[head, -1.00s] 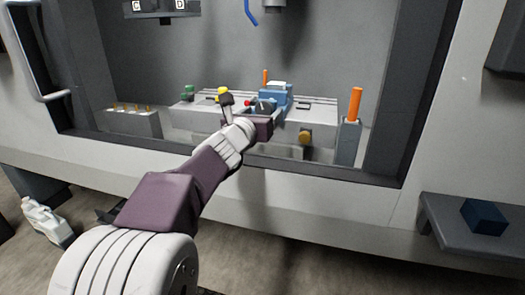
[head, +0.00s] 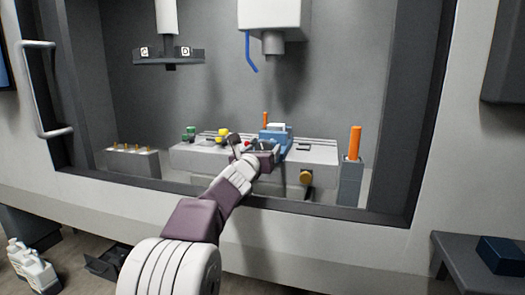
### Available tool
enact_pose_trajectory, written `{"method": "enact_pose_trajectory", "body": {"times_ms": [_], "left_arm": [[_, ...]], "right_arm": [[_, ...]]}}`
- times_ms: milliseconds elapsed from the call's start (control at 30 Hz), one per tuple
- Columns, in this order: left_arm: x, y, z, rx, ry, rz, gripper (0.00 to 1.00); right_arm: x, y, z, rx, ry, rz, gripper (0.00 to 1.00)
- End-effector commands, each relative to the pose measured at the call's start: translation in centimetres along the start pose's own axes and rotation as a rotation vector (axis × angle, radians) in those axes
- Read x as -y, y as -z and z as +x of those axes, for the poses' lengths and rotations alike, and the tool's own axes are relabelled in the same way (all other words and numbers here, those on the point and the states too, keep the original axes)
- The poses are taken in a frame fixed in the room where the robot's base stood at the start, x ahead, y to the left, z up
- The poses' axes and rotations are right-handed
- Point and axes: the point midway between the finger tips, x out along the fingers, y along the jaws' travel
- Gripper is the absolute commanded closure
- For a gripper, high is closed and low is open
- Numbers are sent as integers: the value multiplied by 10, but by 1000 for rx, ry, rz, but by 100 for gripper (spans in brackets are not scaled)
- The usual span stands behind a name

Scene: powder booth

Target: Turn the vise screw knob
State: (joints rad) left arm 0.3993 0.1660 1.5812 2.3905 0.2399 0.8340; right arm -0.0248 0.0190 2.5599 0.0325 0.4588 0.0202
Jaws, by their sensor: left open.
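The blue vise (head: 279,133) stands on the grey machine table (head: 321,152) inside the booth, with a pale block in its top. My left gripper (head: 254,147) is at the front left of the vise, open. Its fingers and wrist cover part of the vise's near side. A small red part (head: 247,143) shows by the fingers; I cannot tell whether it belongs to the vise. The vise screw knob is not clearly visible, and I cannot tell whether the fingers touch it. My right gripper is out of view.
Yellow (head: 222,135) and green (head: 190,133) parts stand left on the table. An orange-handled item (head: 355,142) stands in a grey holder at right. A gold knob (head: 306,177) is below the table's front. The spindle head (head: 273,38) hangs above.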

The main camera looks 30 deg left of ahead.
Motion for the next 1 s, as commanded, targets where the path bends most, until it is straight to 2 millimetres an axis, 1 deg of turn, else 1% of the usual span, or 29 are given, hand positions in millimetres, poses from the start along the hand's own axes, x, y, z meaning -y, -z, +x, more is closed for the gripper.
{"method": "enact_pose_trajectory", "body": {"times_ms": [167, 267, 300, 400, 567, 733, 867, 1000], "left_arm": [[0, 0, 0, 0, 0, 0, 28], [0, 0, 0, 0, 0, 0, 53], [0, 0, 0, 0, 0, 0, 64], [0, 0, 0, 0, 0, 0, 91], [0, 1, 0, 0, 0, 7, 91], [0, 2, 0, 0, 0, 55, 91], [0, 3, 0, 0, -1, 132, 91], [0, 4, 0, 0, 0, 248, 90]], "right_arm": [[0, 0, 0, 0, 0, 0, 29], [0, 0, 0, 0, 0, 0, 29], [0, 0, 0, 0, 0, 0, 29], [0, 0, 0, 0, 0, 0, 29], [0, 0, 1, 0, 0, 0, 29], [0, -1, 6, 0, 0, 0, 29], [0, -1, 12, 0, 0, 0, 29], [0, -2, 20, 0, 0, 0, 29]]}}
